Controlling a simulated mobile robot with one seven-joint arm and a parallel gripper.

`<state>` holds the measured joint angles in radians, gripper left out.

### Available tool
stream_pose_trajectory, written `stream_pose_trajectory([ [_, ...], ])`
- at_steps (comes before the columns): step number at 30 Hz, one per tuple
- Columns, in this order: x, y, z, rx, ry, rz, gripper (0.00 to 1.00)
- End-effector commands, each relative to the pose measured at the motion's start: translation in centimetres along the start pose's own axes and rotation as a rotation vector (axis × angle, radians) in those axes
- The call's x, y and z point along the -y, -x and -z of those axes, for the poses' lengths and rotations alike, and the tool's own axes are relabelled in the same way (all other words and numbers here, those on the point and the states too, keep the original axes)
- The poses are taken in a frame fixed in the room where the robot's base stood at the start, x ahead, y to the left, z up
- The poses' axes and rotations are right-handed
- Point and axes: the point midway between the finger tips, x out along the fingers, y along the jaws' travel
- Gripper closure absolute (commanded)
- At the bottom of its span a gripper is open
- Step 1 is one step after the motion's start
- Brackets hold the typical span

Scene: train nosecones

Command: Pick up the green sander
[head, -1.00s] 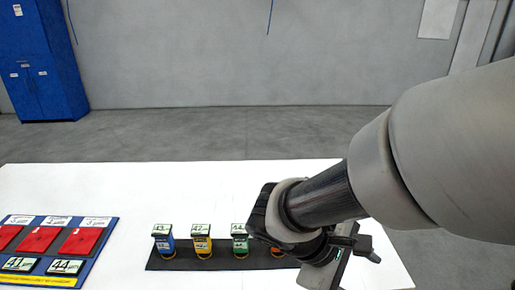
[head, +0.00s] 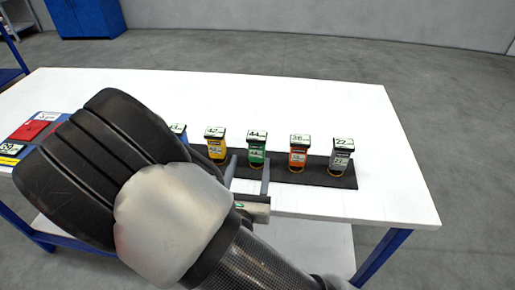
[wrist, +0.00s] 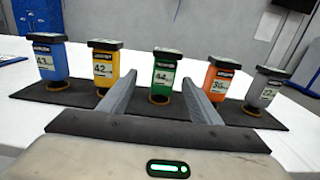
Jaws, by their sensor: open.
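The green sander (head: 257,149) stands upright on a black mat (head: 310,178) on the white table, in the middle of a row of sanders. It has a black top with a label reading 44. In the wrist view the green sander (wrist: 164,77) stands between and beyond the two fingers. My gripper (head: 248,172) is open, its fingers pointing at the green sander from the near side. In the wrist view the gripper (wrist: 161,95) is empty, with a finger on each side of the sander's base. I cannot tell whether either finger touches it.
The yellow sander (head: 215,144) stands left of the green one and the orange sander (head: 298,152) right of it. A grey sander (head: 341,156) is at the right end, a blue sander (wrist: 48,60) at the left. Bare white table (head: 300,98) lies behind the row.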

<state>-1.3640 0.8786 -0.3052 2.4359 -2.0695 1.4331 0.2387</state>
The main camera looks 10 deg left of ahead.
Motion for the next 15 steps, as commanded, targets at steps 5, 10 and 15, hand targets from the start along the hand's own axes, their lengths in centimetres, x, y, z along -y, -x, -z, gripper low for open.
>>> stream_pose_trajectory([
  [5, 0.1, -3.9, 0.1, 0.002, -0.002, 0.004, 0.42],
  [10, 0.1, -6.2, 0.1, 0.001, -0.002, 0.002, 0.42],
  [15, 0.2, -7.1, 0.1, -0.001, -0.001, 0.003, 0.42],
])
